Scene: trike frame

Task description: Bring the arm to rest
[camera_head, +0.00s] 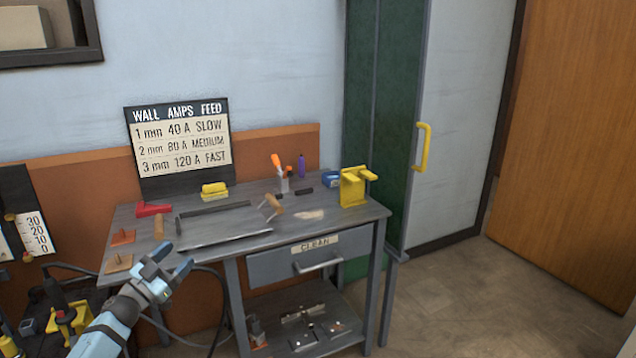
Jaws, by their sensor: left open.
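My left gripper (174,270) shows at the lower left, in front of the workbench's left front corner. Its two blue fingers are spread apart with nothing between them. My light blue left arm (104,338) comes up from the bottom edge. The gripper appears apart from the bench, though its exact distance is hard to tell. My right gripper does not show.
Cables and a yellow tool (68,322) crowd the lower left. The floor (480,290) at right is clear.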

